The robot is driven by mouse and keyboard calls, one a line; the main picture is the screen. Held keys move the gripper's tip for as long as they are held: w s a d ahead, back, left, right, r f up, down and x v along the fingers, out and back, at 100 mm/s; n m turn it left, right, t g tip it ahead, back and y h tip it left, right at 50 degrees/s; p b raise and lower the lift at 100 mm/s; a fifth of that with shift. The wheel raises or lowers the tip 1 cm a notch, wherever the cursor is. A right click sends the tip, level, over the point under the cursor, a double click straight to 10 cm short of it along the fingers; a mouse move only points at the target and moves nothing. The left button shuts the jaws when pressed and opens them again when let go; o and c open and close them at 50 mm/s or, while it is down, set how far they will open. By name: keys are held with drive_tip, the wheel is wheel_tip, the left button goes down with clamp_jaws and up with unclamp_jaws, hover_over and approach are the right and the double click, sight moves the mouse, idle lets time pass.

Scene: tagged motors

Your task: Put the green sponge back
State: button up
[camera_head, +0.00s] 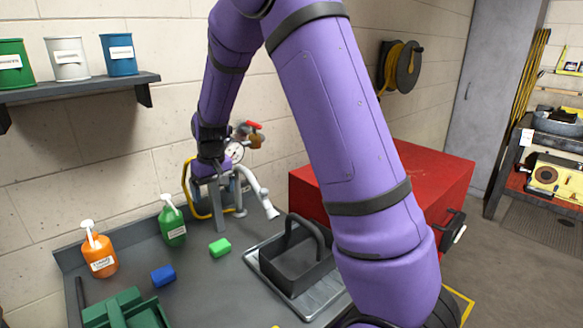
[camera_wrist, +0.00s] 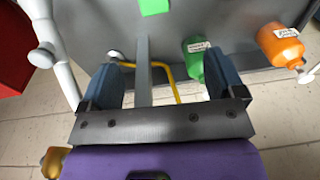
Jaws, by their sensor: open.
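The green sponge (camera_head: 220,247) is a small bright green block lying on the grey bench top, left of the black caddy. It also shows in the wrist view (camera_wrist: 154,6), cut off by the top edge. My gripper (camera_wrist: 165,75) is open, with its two blue-grey fingers spread and nothing held. It is near the wall, above the back of the bench by the grey tap stand and apart from the sponge. In the head view its fingers are hard to make out. A black handled caddy (camera_head: 268,262) stands on a metal tray (camera_head: 308,306); my arm covers part of it.
The tap stand (camera_head: 220,205) and yellow hose are close to my gripper. A red cabinet (camera_head: 440,180) stands right.

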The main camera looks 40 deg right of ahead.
drive_tip(key=s+r+t, duration=0.2)
drive_tip(key=s+r, duration=1.4)
drive_tip(key=s+r+t, duration=0.2)
drive_tip(key=s+r, duration=0.1)
drive_tip(key=s, duration=1.5)
drive_tip(key=shift+a+r+h, duration=0.15)
drive_tip(key=shift+a+h, duration=0.15)
